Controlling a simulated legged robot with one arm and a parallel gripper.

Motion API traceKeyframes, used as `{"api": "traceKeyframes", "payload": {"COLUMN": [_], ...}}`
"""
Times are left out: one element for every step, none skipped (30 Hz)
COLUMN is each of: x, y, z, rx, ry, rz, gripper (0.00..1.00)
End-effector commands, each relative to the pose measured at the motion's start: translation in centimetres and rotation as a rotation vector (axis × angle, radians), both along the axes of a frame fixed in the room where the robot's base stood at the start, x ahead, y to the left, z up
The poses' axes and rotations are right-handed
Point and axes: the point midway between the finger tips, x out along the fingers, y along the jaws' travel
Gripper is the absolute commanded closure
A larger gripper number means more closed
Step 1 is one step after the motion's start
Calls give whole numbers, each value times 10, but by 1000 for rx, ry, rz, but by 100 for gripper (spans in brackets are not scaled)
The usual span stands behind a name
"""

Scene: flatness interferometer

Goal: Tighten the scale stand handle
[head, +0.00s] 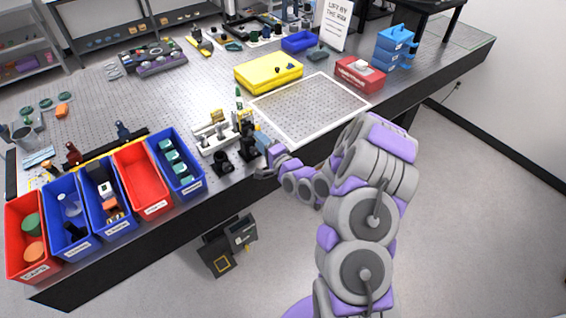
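My arm reaches from the lower right to the front edge of the table. My gripper (265,160) is at the edge, beside a small group of dark stands and posts (248,145). One of these may be the scale stand, but its handle is too small to make out. The gripper's fingers are small and dark against the stands. I cannot tell whether they are open or shut, or whether they touch anything. A low black round part (223,163) sits just left of the gripper.
Red and blue bins (142,180) line the table's front left. A white-framed panel (312,106), yellow case (268,73), red box (360,75) and blue drawers (395,46) lie to the right. Floor in front is mostly clear.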

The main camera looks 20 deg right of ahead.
Motion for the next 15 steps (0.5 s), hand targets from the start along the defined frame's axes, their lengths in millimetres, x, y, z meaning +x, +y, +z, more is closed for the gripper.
{"api": "traceKeyframes", "payload": {"x": [-7, -12, -18, -23, -27, -33, -37, -41, -47, -51, -56, -62, -66, -71, -76], "y": [-5, -6, -8, -9, -10, -13, -14, -16, -18, -19, -21, -22, -23, -25, -27], "z": [0, 0, 0, 0, 0, -1, -1, -1, 0, 0, 0, -1, -1, -1, -1], "rx": [1, 1, 1, 1, 3, 2, 0, -1, 1, 2, 2, 1, 1, 1, 2], "ry": [1, 0, 1, 2, 4, 5, 4, 3, 1, 1, 1, 2, 3, 4, 4], "rz": [-4, -3, -3, -2, -3, -2, -2, -2, -3, -4, -4, -3, -2, -2, -2], "gripper": [63, 63, 63, 63, 63, 63, 63, 63, 63, 63, 63, 63, 63, 63, 63]}}
